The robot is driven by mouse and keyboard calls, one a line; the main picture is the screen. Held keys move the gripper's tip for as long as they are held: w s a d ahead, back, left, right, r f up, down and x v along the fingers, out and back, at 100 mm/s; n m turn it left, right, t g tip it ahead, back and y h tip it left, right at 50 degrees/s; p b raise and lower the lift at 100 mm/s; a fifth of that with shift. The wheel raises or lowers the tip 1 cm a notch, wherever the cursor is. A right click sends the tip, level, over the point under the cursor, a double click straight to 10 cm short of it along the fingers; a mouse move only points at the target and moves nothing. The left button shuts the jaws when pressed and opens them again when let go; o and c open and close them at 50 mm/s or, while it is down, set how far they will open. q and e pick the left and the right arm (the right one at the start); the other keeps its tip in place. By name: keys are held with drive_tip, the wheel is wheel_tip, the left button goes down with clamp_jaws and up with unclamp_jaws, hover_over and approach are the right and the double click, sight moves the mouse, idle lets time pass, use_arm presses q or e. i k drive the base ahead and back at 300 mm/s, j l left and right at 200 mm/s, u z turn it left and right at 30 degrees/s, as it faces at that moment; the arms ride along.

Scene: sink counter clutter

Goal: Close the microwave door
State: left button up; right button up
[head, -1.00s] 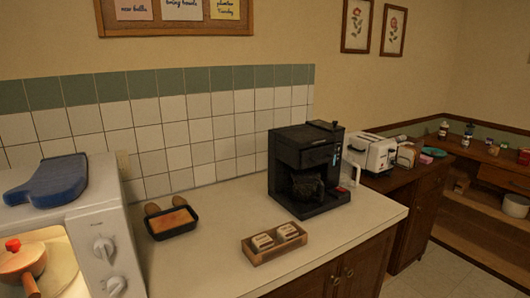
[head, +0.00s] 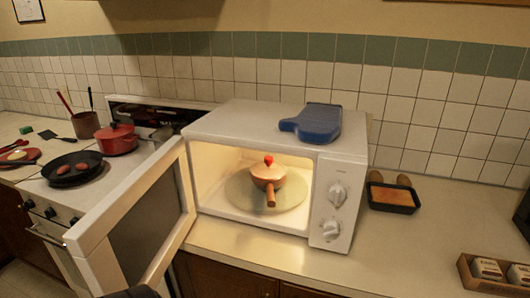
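The white microwave (head: 262,122) stands on the counter in the middle of the head view. Its door (head: 136,228) is hinged at the left side and swung wide open toward the front left. The lit inside shows a round turntable with a small pot (head: 268,177) on it, with a red knob on the lid and a brown handle pointing forward. A dark shape at the bottom edge, by the door's lower end, may be part of my arm. No gripper fingers show.
A blue mitt-like object (head: 318,122) lies on top of the microwave. A stove (head: 40,200) with a black pan (head: 74,172) and a red pot (head: 117,139) is to the left, behind the door. A loaf pan (head: 391,196) sits to the right. The counter in front is clear.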

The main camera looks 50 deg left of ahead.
sight(130, 238)
drive_tip(key=k+j+u, duration=0.3)
drive_tip(key=j, duration=0.2)
drive_tip(key=j+u, duration=0.3)
drive_tip(key=j, duration=0.25)
drive_tip(key=k+j+u, duration=0.1)
drive_tip(key=j+u, duration=0.2)
drive_tip(key=j, duration=0.75)
